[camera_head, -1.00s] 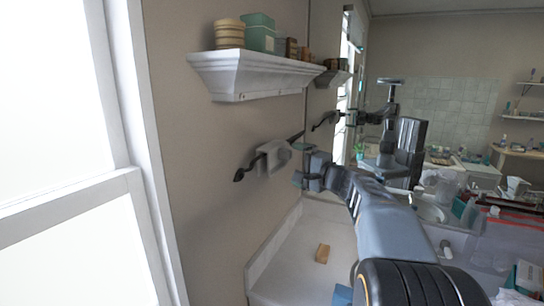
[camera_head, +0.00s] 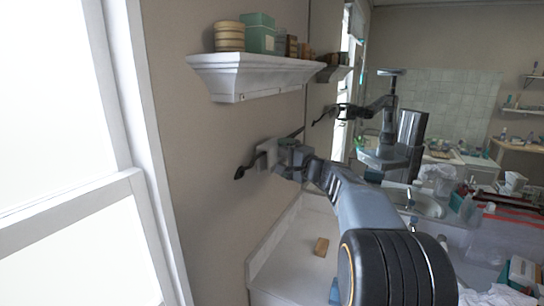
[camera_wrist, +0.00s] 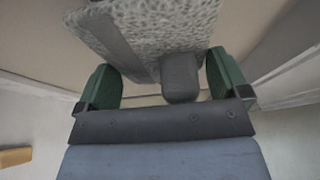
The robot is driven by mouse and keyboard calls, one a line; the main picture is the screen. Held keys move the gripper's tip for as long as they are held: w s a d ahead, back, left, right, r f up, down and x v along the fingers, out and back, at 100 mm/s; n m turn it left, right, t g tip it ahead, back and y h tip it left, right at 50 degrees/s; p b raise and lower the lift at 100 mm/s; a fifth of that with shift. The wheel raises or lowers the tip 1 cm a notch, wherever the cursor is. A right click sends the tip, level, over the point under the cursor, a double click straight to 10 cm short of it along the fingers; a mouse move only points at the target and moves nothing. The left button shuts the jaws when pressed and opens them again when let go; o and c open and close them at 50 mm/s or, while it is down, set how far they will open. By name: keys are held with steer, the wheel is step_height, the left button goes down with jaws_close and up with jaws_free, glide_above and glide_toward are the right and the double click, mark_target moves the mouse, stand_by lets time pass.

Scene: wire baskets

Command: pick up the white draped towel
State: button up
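The pale towel (camera_head: 266,156) hangs over a dark rail on the beige wall, below the shelf. My gripper (camera_head: 283,157) is right at it and hides its right part in the head view. In the wrist view the towel (camera_wrist: 170,22) is a speckled pale grey cloth at the top, with a darker, smoother strip along its left. The two green fingers of my gripper (camera_wrist: 161,68) stand wide apart, with the towel's near end between them. I see no finger closed on the cloth. A grey block (camera_wrist: 181,78) sits between the fingers; I cannot tell what it is.
The rail's black end (camera_head: 240,173) sticks out left of the towel. A white shelf (camera_head: 255,76) with boxes is above. A mirror at the right reflects my arm; a white window frame (camera_head: 135,150) is left.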

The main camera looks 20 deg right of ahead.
steer(key=c, duration=0.4)
